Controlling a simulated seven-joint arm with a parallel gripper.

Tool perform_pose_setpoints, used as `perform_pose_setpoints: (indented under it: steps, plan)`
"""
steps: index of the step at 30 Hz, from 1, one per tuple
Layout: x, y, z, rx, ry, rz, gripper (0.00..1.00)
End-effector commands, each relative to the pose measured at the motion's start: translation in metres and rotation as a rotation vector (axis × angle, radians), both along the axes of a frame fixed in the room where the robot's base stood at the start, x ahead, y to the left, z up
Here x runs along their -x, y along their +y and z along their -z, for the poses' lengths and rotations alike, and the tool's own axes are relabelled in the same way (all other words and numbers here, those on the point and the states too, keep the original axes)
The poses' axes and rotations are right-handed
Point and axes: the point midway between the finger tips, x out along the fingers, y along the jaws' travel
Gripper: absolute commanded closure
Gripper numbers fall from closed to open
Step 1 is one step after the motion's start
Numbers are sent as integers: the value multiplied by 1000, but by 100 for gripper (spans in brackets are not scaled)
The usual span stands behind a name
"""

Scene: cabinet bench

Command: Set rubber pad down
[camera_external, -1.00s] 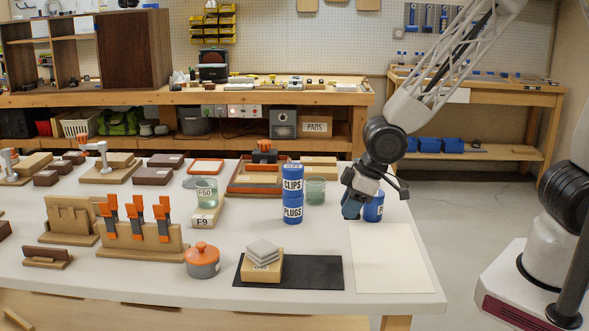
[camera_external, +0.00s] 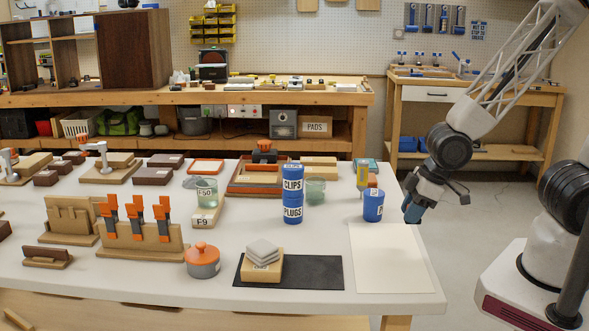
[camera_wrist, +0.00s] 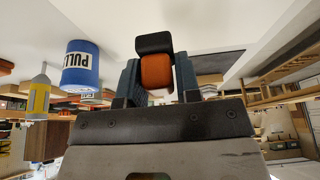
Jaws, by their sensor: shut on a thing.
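My gripper (camera_external: 411,213) is past the right edge of the bench, just right of the blue can. In the wrist view my gripper (camera_wrist: 158,78) is shut on an orange piece with a dark, blocky end, apparently the rubber pad (camera_wrist: 155,70). The fingers cover its sides, and the external view does not show it clearly. A flat black mat (camera_external: 325,275) lies at the bench front, with a wooden block and grey pads (camera_external: 263,251) stacked on its left part. A blank cream sheet (camera_external: 390,258) lies to its right, below and left of my gripper.
The blue can (camera_external: 373,205) stands close left of my gripper; a yellow and grey bottle (camera_external: 362,177) is behind it. Stacked blue cans (camera_external: 293,193) and an orange-lidded pot (camera_external: 202,261) stand further left. The cream sheet's top is clear.

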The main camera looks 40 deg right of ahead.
Motion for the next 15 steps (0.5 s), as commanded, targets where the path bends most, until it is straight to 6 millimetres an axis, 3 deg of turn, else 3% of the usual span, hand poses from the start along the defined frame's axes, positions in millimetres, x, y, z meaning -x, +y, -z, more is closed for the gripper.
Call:
perform_pose_setpoints:
  steps: [15]
  plan:
    - [41,-42,16,-1,-1,0,92]
